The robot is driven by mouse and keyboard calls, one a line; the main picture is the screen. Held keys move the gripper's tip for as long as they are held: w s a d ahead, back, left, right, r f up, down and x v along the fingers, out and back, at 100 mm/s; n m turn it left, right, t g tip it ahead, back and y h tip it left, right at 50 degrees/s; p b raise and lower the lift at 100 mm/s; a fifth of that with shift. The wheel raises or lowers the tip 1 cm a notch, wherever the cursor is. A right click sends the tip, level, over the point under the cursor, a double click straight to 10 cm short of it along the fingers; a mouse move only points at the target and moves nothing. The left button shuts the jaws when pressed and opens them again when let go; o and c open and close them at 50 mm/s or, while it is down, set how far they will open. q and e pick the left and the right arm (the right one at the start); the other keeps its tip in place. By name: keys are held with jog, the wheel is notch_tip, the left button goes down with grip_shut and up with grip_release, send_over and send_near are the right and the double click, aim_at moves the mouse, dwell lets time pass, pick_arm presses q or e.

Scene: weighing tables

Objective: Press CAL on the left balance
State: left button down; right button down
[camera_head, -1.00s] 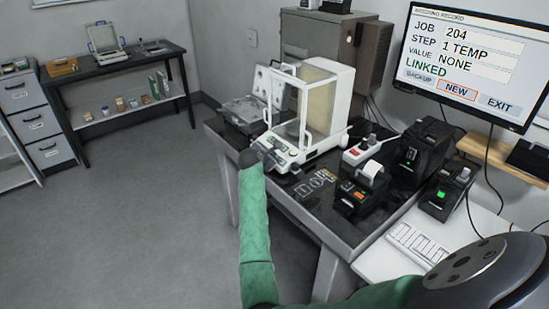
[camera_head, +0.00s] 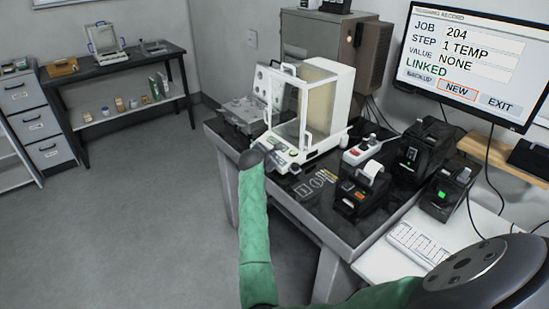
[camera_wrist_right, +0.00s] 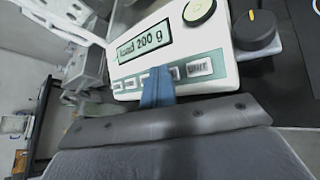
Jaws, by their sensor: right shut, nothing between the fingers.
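A white balance (camera_head: 322,135) with a glass draft shield stands on the dark near table. In the right wrist view its front panel (camera_wrist_right: 222,50) shows a display (camera_wrist_right: 145,41) reading "load 200 g". Below the display is a row of buttons; the rightmost (camera_wrist_right: 199,68) seems to read "UNIT", and the other labels are too small to read. My right gripper (camera_head: 266,148) is shut and empty at the panel. Its blue fingertips (camera_wrist_right: 157,87) lie over the middle of the button row and hide part of it. I cannot tell whether they touch a button. My left gripper is out of view.
Right of the balance stand a white device with a red switch (camera_head: 361,150), a small printer (camera_head: 362,190) and black devices (camera_head: 422,145). A monitor (camera_head: 470,60) reads "LINKED". A black knob (camera_wrist_right: 255,28) sits beside the panel. The floor at left is clear.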

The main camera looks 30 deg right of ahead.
jog(key=shift+a+r, duration=0.3)
jog(key=shift+r, duration=0.4)
jog(key=shift+p, duration=0.3)
